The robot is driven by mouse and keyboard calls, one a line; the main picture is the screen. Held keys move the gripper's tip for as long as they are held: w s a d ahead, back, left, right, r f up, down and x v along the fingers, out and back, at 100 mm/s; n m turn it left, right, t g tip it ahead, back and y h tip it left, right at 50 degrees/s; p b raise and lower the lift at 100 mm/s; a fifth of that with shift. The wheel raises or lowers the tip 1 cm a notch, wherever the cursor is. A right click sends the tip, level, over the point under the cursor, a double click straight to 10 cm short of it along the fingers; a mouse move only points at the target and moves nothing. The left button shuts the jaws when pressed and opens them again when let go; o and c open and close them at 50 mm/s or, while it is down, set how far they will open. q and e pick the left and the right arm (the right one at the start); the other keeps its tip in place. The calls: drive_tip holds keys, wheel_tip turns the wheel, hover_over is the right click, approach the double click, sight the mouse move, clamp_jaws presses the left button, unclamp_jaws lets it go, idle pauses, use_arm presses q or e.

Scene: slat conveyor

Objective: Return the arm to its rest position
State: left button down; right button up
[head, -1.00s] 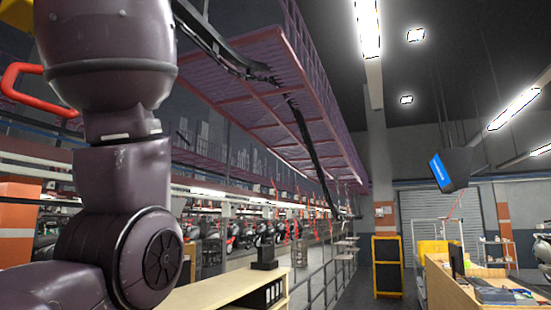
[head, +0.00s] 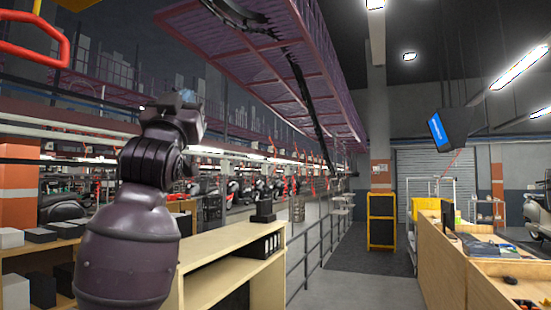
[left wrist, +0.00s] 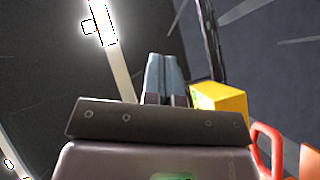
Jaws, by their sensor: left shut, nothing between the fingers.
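My left arm (head: 130,245) rises from the lower left of the head view, bent at a dark joint. Its gripper end (head: 187,96) is raised in front of the shelves and the line of motorcycles. In the left wrist view the two grey-blue fingers of my left gripper (left wrist: 166,76) lie side by side, shut, with nothing between them. They point up toward the dark ceiling and touch nothing that I can see. My right arm and gripper are not in view.
A light wooden shelf unit (head: 225,262) stands beside my left arm, with a railing (head: 318,250) to its right. A wooden counter (head: 455,270) is at the right. A red handle (head: 35,38) hangs upper left.

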use_arm(q)
drive_tip(key=w+a+f+m+g+h, duration=0.1)
drive_tip(key=w+f+g, duration=0.15)
drive_tip(key=f, duration=1.15)
drive_tip(key=w+a+f+m+g, duration=0.1)
drive_tip(key=w+f, duration=0.2)
drive_tip(key=f, duration=1.1)
drive_tip(key=s+a+f+g, duration=0.1)
drive_tip(key=s+f+g, duration=0.1)
drive_tip(key=f, duration=0.9)
drive_tip(key=s+a+f+g, duration=0.2)
drive_tip(key=f, duration=0.8)
drive_tip(key=s+a+f+n+g+y, duration=0.1)
drive_tip(key=s+f+g, duration=0.1)
drive_tip(key=s+f, duration=0.6)
drive_tip(key=s+a+f+n+g+y, duration=0.1)
drive_tip(key=s+a+f+g, duration=0.15)
drive_tip(key=f, duration=0.95)
drive_tip(key=s+a+f+g, duration=0.1)
drive_tip(key=s+f+g, duration=0.1)
drive_tip(key=s+f, duration=0.6)
drive_tip(key=s+a+f+n+g+y, duration=0.1)
drive_tip(key=s+f, duration=0.7)
drive_tip(key=s, duration=0.3)
drive_tip(key=shift+s+a+g, duration=0.25)
drive_tip(key=shift+s+g, duration=0.15)
drive_tip(key=shift+s+a, duration=0.1)
